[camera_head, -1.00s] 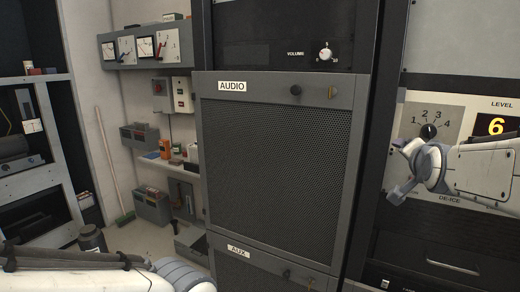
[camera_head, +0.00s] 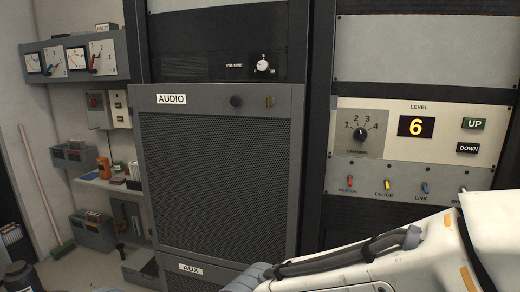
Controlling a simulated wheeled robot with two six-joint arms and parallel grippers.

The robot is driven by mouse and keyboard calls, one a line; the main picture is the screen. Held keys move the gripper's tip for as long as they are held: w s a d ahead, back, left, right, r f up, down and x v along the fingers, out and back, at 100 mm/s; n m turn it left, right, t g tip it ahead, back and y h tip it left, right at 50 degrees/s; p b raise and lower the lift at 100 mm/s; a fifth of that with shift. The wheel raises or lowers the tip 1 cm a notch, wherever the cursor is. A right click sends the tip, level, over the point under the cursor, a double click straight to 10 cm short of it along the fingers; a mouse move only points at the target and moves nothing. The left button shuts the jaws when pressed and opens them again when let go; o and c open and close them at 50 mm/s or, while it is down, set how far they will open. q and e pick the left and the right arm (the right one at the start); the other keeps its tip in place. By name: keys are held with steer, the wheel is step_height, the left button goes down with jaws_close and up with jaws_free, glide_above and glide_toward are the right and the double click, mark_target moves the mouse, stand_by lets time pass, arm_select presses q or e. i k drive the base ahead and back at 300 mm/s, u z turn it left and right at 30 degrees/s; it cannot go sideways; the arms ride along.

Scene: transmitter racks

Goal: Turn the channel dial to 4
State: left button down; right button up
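The channel dial (camera_head: 361,135) is a round black knob on a dark grey square plate on the right-hand rack, with the numbers 1 to 4 arched above it and the word CHANNEL below. Its pointer is too small for me to tell which number it faces. Nothing touches or covers the dial. My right arm crosses the lower right of the view, below the panel, and its gripper is not in the picture. My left gripper is not in view either.
Beside the dial are a yellow 6 level display (camera_head: 416,126), an UP button (camera_head: 473,123) and a DOWN button (camera_head: 467,147). Several coloured toggle switches sit below. The AUDIO panel (camera_head: 215,170) and volume knob (camera_head: 263,66) are to the left. Space before the dial looks clear.

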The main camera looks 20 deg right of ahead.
mark_target(360, 134)
steer(key=z, duration=1.25)
